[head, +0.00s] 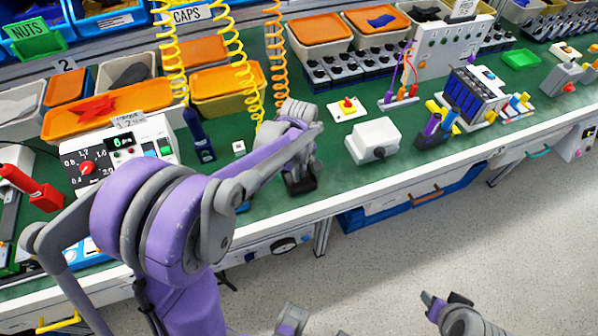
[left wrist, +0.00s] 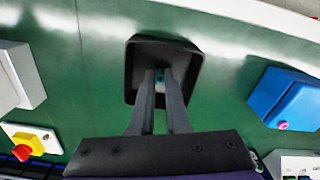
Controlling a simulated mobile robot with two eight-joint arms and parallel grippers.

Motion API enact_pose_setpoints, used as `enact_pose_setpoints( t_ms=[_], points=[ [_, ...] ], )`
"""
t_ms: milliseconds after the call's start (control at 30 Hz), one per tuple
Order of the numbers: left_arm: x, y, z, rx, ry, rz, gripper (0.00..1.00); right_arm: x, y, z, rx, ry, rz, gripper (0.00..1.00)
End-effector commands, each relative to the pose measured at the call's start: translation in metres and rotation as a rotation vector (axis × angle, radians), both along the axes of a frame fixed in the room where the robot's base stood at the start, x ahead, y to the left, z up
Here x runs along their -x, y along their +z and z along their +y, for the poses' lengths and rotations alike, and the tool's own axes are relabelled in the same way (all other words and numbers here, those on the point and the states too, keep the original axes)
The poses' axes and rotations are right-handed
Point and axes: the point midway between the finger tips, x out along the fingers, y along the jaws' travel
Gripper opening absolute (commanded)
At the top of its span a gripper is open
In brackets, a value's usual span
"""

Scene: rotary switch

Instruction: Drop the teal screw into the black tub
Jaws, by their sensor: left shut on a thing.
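The black tub (left wrist: 190,62) lies below my left gripper in the left wrist view, its rim around the fingertips. In the head view the tub (head: 303,186) shows only in part, behind my left wrist. My left gripper (left wrist: 162,78) is shut on the teal screw (left wrist: 160,74), a small teal bit between the fingertips. The fingertips overlap the tub's opening in that view; their height above its floor is unclear. The screw is hidden in the head view. A grey and purple part of my right arm shows at the bottom of the head view, with its fingers unclear.
A white box (head: 373,139) and a red button on a yellow and white base (head: 347,107) stand right of the tub in the head view. A blue box (left wrist: 285,98) stands right of it in the left wrist view. Yellow coiled cords (head: 243,75) hang behind.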

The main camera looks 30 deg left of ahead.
Motion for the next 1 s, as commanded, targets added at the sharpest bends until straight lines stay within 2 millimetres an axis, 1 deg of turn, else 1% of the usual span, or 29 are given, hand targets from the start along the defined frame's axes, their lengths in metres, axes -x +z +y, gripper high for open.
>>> enact_pose_setpoints(
  t_ms=[33, 67, 100, 200, 467, 567, 633, 767, 900, 1000],
  points=[
    [0.0, -0.003, 0.0, 0.0, 0.0, 0.0, 0.0, 0.0, -0.003, 0.0, 0.0, 0.0, 0.001, 0.5],
    [0.0, -0.002, 0.0, 0.0, 0.0, 0.0, 0.19, 0.0, -0.002, 0.0, 0.0, 0.0, 0.001, 0.5],
    [0.0, -0.002, 0.0, 0.0, 0.0, 0.0, 0.26, 0.0, -0.002, 0.0, 0.0, 0.0, 0.001, 0.5],
    [0.0, -0.001, 0.0, 0.0, 0.0, 0.0, 0.43, 0.0, -0.001, 0.0, 0.0, 0.0, 0.0, 0.5],
    [0.0, -0.001, 0.0, 0.0, 0.0, 0.0, 0.43, 0.0, -0.001, 0.0, 0.0, 0.0, 0.0, 0.5],
    [0.0, 0.003, 0.0, 0.0, 0.0, 0.0, 0.43, 0.0, 0.003, 0.0, 0.0, 0.0, -0.001, 0.5],
    [0.0, 0.01, 0.0, 0.0, 0.0, 0.0, 0.43, -0.001, 0.003, 0.0, 0.0, 0.0, -0.001, 0.5],
    [0.0, 0.035, 0.0, 0.0, 0.0, 0.0, 0.43, -0.001, 0.006, 0.0, 0.0, 0.0, -0.002, 0.5],
    [0.001, 0.066, 0.0, 0.0, 0.0, 0.0, 0.43, -0.002, 0.01, 0.0, 0.0, 0.0, -0.004, 0.5],
    [0.0, 0.087, 0.0, 0.0, 0.001, 0.0, 0.43, -0.002, 0.012, 0.0, 0.0, 0.0, -0.005, 0.5]
  ],
)
